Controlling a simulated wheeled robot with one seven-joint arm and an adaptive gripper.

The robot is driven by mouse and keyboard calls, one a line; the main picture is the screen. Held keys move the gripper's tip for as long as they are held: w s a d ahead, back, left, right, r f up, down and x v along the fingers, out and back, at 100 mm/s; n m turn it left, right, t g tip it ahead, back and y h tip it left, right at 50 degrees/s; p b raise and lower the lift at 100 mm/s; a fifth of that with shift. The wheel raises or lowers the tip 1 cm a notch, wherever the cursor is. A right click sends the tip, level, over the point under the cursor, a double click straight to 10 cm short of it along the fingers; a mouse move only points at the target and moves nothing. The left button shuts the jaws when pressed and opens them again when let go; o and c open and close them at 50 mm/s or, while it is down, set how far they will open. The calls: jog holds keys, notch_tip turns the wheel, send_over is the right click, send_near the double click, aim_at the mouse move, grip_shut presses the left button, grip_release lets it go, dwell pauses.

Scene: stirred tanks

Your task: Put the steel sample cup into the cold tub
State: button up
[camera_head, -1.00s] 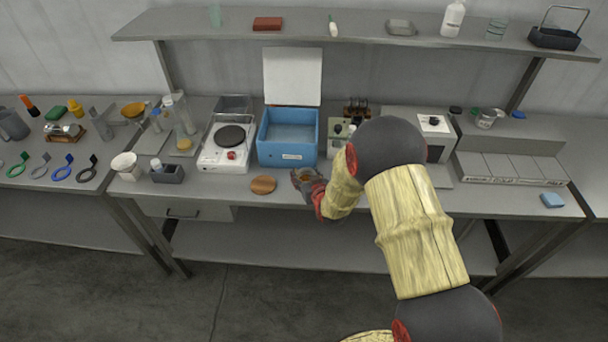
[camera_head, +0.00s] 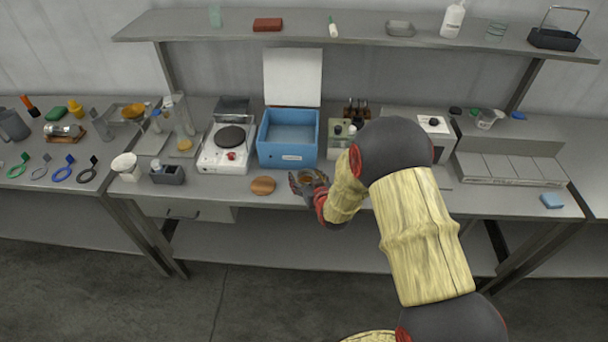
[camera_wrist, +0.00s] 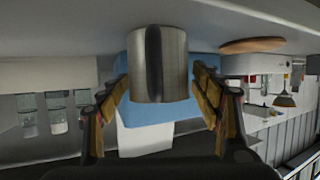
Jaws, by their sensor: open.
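The steel sample cup (camera_wrist: 158,65) is a plain metal cylinder in the wrist view, between the two spread fingers of my gripper (camera_wrist: 162,88). Gaps show on both sides of the cup in that view. In the head view my gripper (camera_head: 307,184) is at the bench's front edge, and the cup there is small and partly hidden by the fingers. The cold tub (camera_head: 287,155) is a blue open box with its white lid raised, just behind and left of my gripper. Its blue side also shows behind the cup in the wrist view (camera_wrist: 150,110).
A round wooden disc (camera_head: 263,185) lies left of my gripper. A white hot plate (camera_head: 222,160) stands left of the tub. A small device with knobs (camera_head: 337,140) stands right of it. A shelf (camera_head: 350,25) runs above the bench.

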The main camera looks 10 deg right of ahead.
jog(key=a+p+v, duration=0.1)
jog(key=v, duration=0.9)
jog(key=s+d+r+g+h, duration=0.15)
jog(key=s+r, duration=0.25)
jog(key=r, duration=0.5)
jog(key=s+d+r+g, duration=0.15)
jog(key=s+r, duration=0.25)
jog(key=r, duration=0.5)
jog(key=s+a+r+g, duration=0.1)
jog(key=s+r, duration=0.3)
jog(key=s, duration=0.7)
jog(key=s+a+r+m+g, duration=0.1)
jog(key=s+r+g, duration=0.2)
jog(key=s, duration=0.9)
jog(key=shift+s+a+r+g, duration=0.25)
jog(key=shift+r+g, duration=0.1)
jog(key=shift+g, duration=0.05)
jog(key=shift+o, duration=0.5)
